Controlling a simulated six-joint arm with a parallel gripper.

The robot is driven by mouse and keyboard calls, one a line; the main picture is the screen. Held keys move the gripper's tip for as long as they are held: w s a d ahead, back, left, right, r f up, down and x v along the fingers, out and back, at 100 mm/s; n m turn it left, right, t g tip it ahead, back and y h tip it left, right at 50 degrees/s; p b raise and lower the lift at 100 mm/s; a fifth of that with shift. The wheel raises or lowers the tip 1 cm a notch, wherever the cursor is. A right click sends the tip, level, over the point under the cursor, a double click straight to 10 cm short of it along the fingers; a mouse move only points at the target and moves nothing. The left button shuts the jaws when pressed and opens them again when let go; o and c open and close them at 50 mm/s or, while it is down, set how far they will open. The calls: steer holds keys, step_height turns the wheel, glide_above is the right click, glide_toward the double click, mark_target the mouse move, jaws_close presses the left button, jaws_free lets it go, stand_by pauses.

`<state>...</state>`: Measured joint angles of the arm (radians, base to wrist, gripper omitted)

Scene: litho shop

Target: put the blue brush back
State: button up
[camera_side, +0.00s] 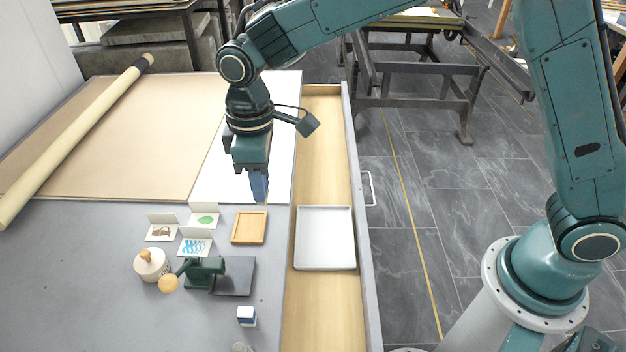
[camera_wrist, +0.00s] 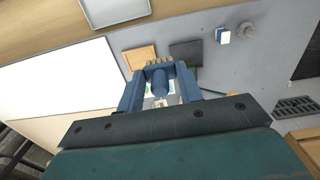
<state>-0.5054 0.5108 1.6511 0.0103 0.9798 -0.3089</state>
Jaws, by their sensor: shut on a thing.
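My gripper (camera_side: 260,198) points down above the near end of the white sheet on the table, a little beyond the small wooden tray (camera_side: 249,227). In the wrist view my gripper (camera_wrist: 160,78) has its two blue fingers shut on the blue brush (camera_wrist: 159,86). The brush's round blue handle lies between the fingers, with a tan, bristle-like row at its far side. In the side view the brush is hard to tell from the blue fingers. The small wooden tray also shows in the wrist view (camera_wrist: 140,57) and looks empty.
Picture cards (camera_side: 195,246), a white knobbed jar (camera_side: 151,264), a green tool (camera_side: 205,270), a dark slab (camera_side: 235,276) and a blue-and-white block (camera_side: 246,315) stand on the near table. An open drawer (camera_side: 322,180) holds a grey-white tray (camera_side: 325,238). A long roll (camera_side: 75,140) lies left.

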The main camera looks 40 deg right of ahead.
step_height(320, 180, down, 13)
steer(key=shift+f, duration=0.1)
stand_by(0.3)
steer(key=shift+f, duration=2.05)
steer(key=shift+f, duration=0.15)
steer(key=o, duration=1)
steer(key=shift+c, duration=0.2)
step_height(320, 180, up, 12)
steer(key=shift+r, duration=0.15)
